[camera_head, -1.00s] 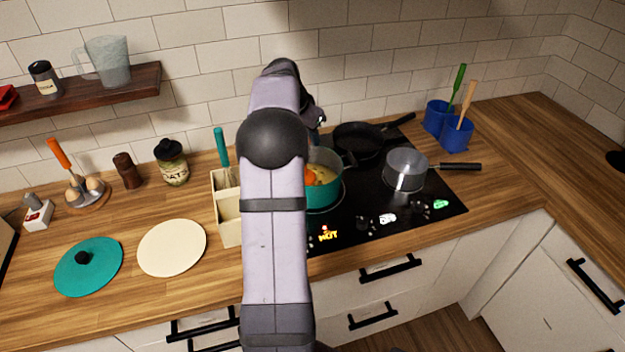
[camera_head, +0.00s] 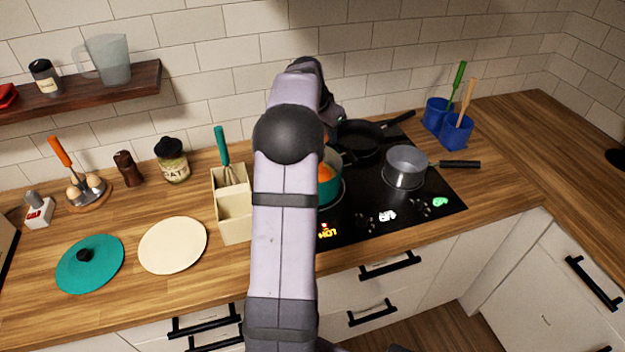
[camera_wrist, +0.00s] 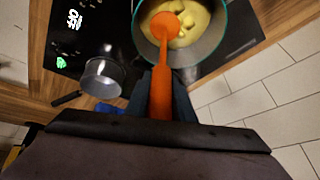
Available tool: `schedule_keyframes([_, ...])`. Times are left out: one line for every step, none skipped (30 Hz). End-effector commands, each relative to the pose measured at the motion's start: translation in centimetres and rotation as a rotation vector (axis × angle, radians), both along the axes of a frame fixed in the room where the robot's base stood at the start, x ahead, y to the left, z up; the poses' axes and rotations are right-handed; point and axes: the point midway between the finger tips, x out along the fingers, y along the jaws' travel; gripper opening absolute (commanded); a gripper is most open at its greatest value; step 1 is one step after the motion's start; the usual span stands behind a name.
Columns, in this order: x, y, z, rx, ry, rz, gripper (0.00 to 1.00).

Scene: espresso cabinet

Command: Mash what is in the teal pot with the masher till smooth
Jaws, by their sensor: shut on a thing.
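The teal pot (camera_head: 330,190) stands on the black cooktop, partly hidden behind my arm. The wrist view shows its inside wall (camera_wrist: 216,48) and pale yellow, lumpy contents (camera_wrist: 196,24). My gripper (camera_wrist: 161,92) is shut on the handle of the orange masher (camera_wrist: 163,68). The masher's round head is over or in the yellow contents, left of the pot's middle in the wrist view; I cannot tell how deep. In the head view, a bit of orange (camera_head: 325,172) shows at the pot, and my gripper is hidden behind my arm.
A grey saucepan (camera_head: 405,168) and black frying pan (camera_head: 358,140) share the cooktop (camera_head: 440,190) with the pot. A cream utensil box (camera_head: 234,225) with a teal-handled whisk stands left of it. A teal lid (camera_head: 105,262) and cream disc (camera_head: 173,246) lie further left.

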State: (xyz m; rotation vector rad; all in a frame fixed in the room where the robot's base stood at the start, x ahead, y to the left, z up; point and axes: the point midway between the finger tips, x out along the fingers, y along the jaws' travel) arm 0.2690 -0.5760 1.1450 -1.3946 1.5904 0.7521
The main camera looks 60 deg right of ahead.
Motion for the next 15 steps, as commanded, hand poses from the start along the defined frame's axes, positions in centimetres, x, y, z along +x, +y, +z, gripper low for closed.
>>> schedule_keyframes([-0.03, -0.04, 0.02, -0.001, -0.001, 0.000, 0.00])
schedule_keyframes([-0.03, -0.04, 0.02, -0.001, -0.001, 0.000, 0.00])
schedule_keyframes([-0.03, -0.04, 0.02, -0.001, -0.001, 0.000, 0.00])
schedule_keyframes([-0.02, -0.03, 0.02, -0.001, -0.001, 0.000, 0.00])
schedule_keyframes([-0.02, -0.03, 0.02, 0.000, -0.001, 0.000, 0.00])
schedule_keyframes([-0.02, -0.03, 0.02, 0.000, -0.001, 0.000, 0.00])
schedule_keyframes([-0.02, -0.03, 0.02, 0.000, -0.001, 0.000, 0.00])
schedule_keyframes([-0.02, -0.03, 0.00, 0.000, 0.000, 0.000, 0.00])
schedule_keyframes([-0.02, -0.02, -0.03, 0.000, 0.000, 0.000, 0.00])
schedule_keyframes([-0.02, -0.02, -0.08, 0.000, 0.000, 0.000, 0.00])
schedule_keyframes([-0.02, -0.02, -0.15, 0.000, 0.000, 0.000, 0.00])
schedule_keyframes([-0.02, -0.02, -0.27, 0.000, 0.000, 0.000, 0.00])
schedule_keyframes([-0.02, -0.02, -0.39, 0.000, 0.000, 0.000, 0.00])
schedule_keyframes([-0.02, -0.02, -0.53, 0.000, 0.000, 0.000, 0.00])
schedule_keyframes([-0.02, -0.02, -0.74, 0.000, 0.000, 0.000, 0.00])
